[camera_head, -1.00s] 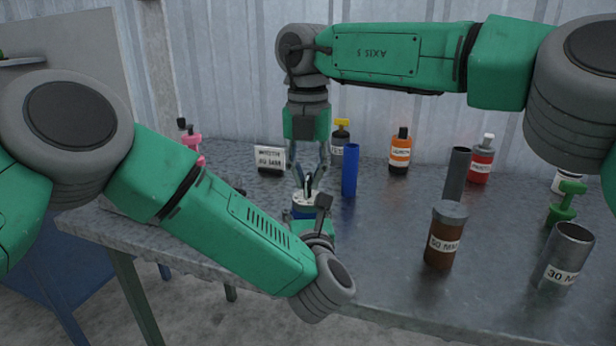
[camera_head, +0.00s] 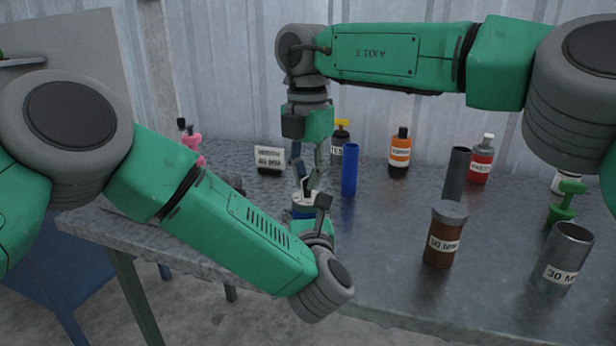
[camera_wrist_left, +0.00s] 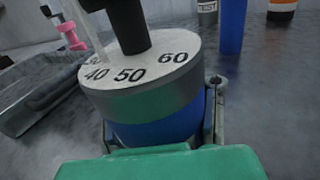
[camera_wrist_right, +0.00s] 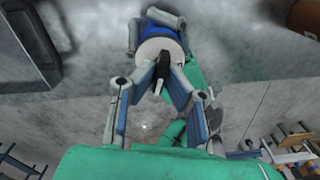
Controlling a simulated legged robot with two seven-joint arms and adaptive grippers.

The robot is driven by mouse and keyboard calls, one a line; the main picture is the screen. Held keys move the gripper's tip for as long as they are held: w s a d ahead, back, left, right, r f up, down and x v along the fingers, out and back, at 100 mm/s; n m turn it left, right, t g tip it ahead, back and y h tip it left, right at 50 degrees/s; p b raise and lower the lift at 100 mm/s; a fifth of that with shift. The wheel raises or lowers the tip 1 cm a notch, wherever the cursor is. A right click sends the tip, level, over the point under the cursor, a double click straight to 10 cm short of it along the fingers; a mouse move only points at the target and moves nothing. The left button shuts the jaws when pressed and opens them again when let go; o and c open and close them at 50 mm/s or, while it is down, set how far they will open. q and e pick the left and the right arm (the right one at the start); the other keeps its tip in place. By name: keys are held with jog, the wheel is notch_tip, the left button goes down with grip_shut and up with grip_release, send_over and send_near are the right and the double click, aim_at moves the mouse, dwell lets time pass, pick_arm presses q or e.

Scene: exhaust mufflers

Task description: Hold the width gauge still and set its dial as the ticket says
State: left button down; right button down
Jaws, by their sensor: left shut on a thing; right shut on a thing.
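The width gauge is a short blue cylinder with a white dial top (camera_head: 302,198) and a dark knob. In the left wrist view its dial (camera_wrist_left: 135,88) shows 40, 50 and 60, and the black knob (camera_wrist_left: 128,28) rises from it. My left gripper (camera_wrist_left: 160,132) is shut around the blue body. My right gripper (camera_head: 306,184) comes down from above, shut on the knob, which also shows in the right wrist view (camera_wrist_right: 162,68). The knob's exact setting cannot be told. The white ticket (camera_head: 270,156) stands behind the gauge; its print is too small to read surely.
A blue tube (camera_head: 350,170) stands close right of the gauge. A brown 50-marked cylinder (camera_head: 442,240), a grey 30-marked cylinder (camera_head: 562,262) and a dark tube (camera_head: 456,175) stand farther right. Bottles, including an orange one (camera_head: 400,152), line the back. A dark tray (camera_wrist_right: 28,45) lies left.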

jog(key=shift+a+f, duration=0.1)
jog(key=shift+f, duration=0.05)
jog(key=c, duration=1.6)
grip_release()
jog(key=shift+c, duration=0.2)
jog(key=shift+w+r, duration=0.15)
jog(key=shift+r, duration=3.55)
